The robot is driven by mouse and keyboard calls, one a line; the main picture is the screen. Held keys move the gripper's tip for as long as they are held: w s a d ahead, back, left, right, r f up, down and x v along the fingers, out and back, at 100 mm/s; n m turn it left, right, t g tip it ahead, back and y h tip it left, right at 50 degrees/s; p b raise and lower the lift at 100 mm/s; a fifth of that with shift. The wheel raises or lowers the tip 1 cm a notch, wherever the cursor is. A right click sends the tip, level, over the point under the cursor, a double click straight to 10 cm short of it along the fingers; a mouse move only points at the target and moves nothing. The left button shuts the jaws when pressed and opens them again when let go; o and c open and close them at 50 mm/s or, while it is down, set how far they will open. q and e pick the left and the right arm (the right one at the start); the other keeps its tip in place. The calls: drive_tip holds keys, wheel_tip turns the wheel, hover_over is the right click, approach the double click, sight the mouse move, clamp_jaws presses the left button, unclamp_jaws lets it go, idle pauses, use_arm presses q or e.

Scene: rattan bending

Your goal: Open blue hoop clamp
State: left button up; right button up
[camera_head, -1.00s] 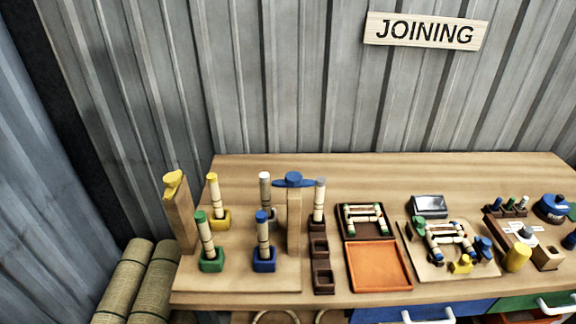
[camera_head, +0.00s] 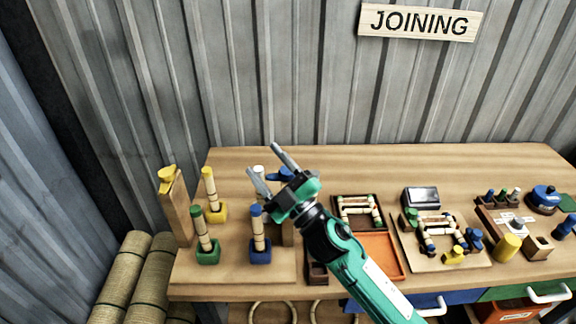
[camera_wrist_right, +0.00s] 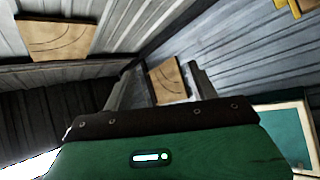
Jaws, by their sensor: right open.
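A wooden post with a blue wing-shaped top (camera_head: 286,174), which I take for the blue hoop clamp, stands on the left part of the workbench. My gripper hides most of it, and only part of the blue top and some of the post show. My right gripper (camera_head: 263,159) is open and empty, in front of the post in the picture; I cannot tell the gap in depth. In the right wrist view the open fingers (camera_wrist_right: 157,78) point toward grey walls and wooden boards, with nothing between them. My left gripper is not in view.
A post with a yellow top (camera_head: 167,174) stands at the bench's left end. A green holder (camera_head: 208,252), a yellow holder (camera_head: 217,211) and a blue holder (camera_head: 260,249) carry upright rods. An orange tray (camera_head: 385,258) lies right of my arm. The back of the bench is clear.

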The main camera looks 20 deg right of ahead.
drive_tip(key=s+a+r+n+g+y, duration=0.2)
drive_tip(key=a+r+n+g+y, duration=0.15)
drive_tip(key=n+g+y, duration=0.35)
drive_tip(key=s+a+r+n+g+y, duration=0.25)
drive_tip(key=a+n+g, duration=0.25)
drive_tip(key=n, duration=0.4)
drive_tip(key=n+g+h+p, duration=0.2)
drive_tip(key=n+g+h, duration=0.25)
drive_tip(key=h, duration=1.65)
approach(289, 172)
drive_tip(key=shift+n+y, duration=0.25)
drive_tip(key=shift+y, duration=0.1)
drive_tip(key=p+x, duration=0.1)
drive_tip(key=x, duration=0.1)
drive_tip(key=p+x, duration=0.1)
drive_tip(key=x, duration=0.2)
drive_tip(key=w+p+x, duration=0.1)
drive_tip(key=p+x, duration=0.1)
drive_tip(key=shift+w+d+f, duration=0.1)
drive_tip(key=shift+d+f, duration=0.1)
drive_tip(key=shift+d, duration=0.05)
drive_tip(key=shift+w+f, duration=0.2)
drive_tip(key=shift+f, duration=0.3)
